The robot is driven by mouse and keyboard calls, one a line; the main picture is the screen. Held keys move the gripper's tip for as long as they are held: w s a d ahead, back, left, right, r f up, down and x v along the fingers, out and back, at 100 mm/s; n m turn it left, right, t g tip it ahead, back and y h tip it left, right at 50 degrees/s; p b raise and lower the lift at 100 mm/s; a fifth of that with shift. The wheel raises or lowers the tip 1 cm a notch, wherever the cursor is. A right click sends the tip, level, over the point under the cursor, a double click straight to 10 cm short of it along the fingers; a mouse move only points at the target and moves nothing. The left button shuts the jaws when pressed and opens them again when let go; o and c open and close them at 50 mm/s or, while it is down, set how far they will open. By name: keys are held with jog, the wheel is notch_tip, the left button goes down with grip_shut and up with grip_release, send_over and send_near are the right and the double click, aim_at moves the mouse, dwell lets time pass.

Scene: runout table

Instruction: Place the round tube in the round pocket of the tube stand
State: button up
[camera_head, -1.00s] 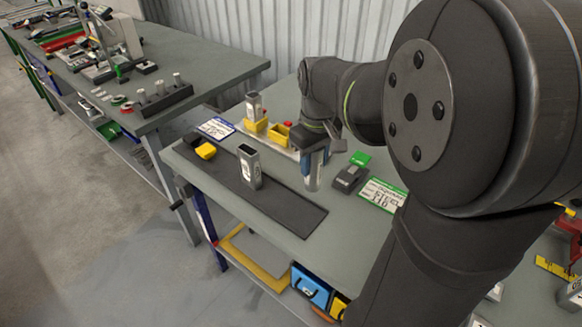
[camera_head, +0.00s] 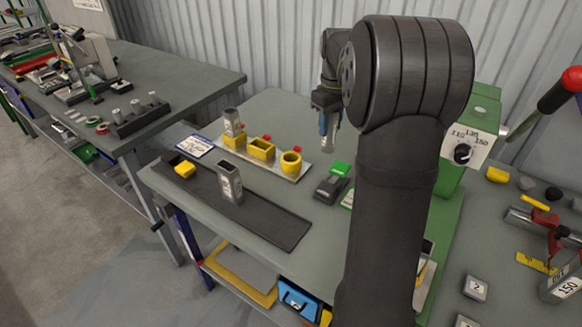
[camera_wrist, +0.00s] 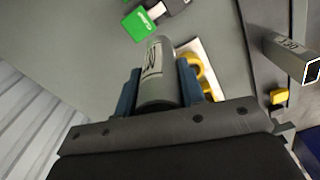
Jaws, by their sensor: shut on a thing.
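The round tube (camera_wrist: 156,80), grey with a white label, is held between the blue fingers of my gripper (camera_wrist: 158,88) in the wrist view. In the head view my gripper (camera_head: 328,112) is shut on it, right of the stand and apart from it; the tube hangs about upright. The tube stand (camera_head: 303,172) is a pale plate with yellow pockets. Its round pocket (camera_head: 291,163) is at the right end and looks empty. The middle pocket (camera_head: 261,151) is also empty. A grey tube (camera_head: 232,121) stands in the left pocket (camera_head: 235,141). The wrist view partly hides the stand behind a finger.
A square tube (camera_head: 229,184) stands on the dark mat (camera_head: 265,222). A yellow block (camera_head: 185,170) lies on its left end. A dark device with a green end (camera_head: 333,185) lies right of the stand. A green machine (camera_head: 484,112) stands behind my arm.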

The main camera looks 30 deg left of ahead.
jog(key=shift+w+a+f, duration=0.15)
jog(key=shift+w+a, duration=0.1)
jog(key=shift+w, duration=0.05)
jog(key=shift+s+a+f, duration=0.35)
jog(key=shift+a+f, duration=1.45)
jog(key=shift+a, duration=0.05)
jog(key=shift+s+a+f, duration=0.3)
jog(key=shift+a+f, duration=1.5)
jog(key=shift+a, duration=0.05)
jog(key=shift+s+a+f, duration=0.35)
jog(key=shift+a+f, duration=1.45)
jog(key=shift+a, duration=0.05)
jog(key=shift+f, duration=0.2)
jog(key=o, duration=1)
jog(key=shift+o, duration=0.2)
jog(key=shift+r, duration=0.1)
